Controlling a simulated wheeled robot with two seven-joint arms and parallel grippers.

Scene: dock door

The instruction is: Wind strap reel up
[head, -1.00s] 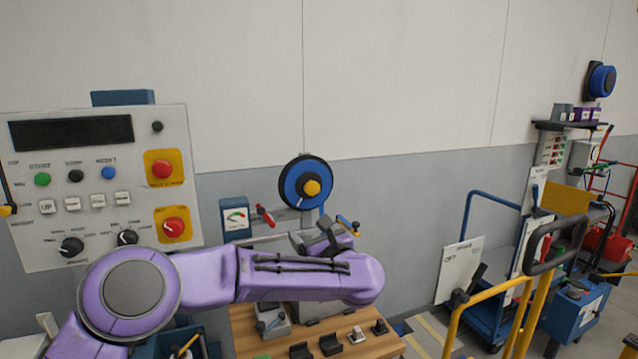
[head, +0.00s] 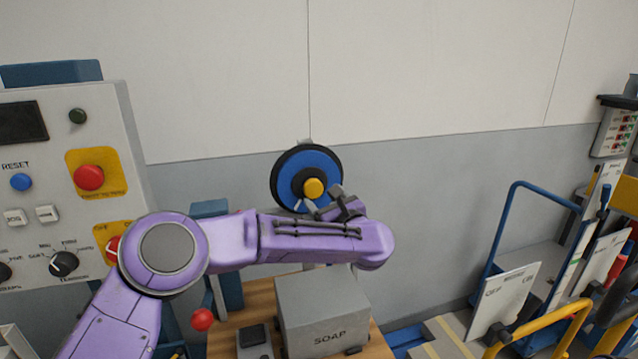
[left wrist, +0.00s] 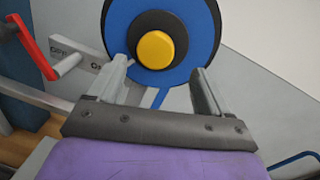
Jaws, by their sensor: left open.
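The strap reel is a blue disc (head: 322,162) with a black rim and a yellow hub (head: 314,188), mounted upright on the wall. In the left wrist view the blue disc (left wrist: 199,40) fills the top middle, with a blue strap (left wrist: 160,97) below it. My left gripper (head: 319,203) is open and empty in front of the reel's lower edge. In the left wrist view its two fingers (left wrist: 160,80) stand apart on either side below the yellow hub, which is not between them. A crank with a red handle (left wrist: 32,45) is left of the reel. My right gripper is out of view.
A grey SOAP box (head: 322,310) stands on a wooden table (head: 225,333) below my arm. A control panel (head: 50,130) with buttons is at the left. A blue cart rail (head: 500,230) and a yellow rail (head: 545,325) are at the right. The wall above the reel is clear.

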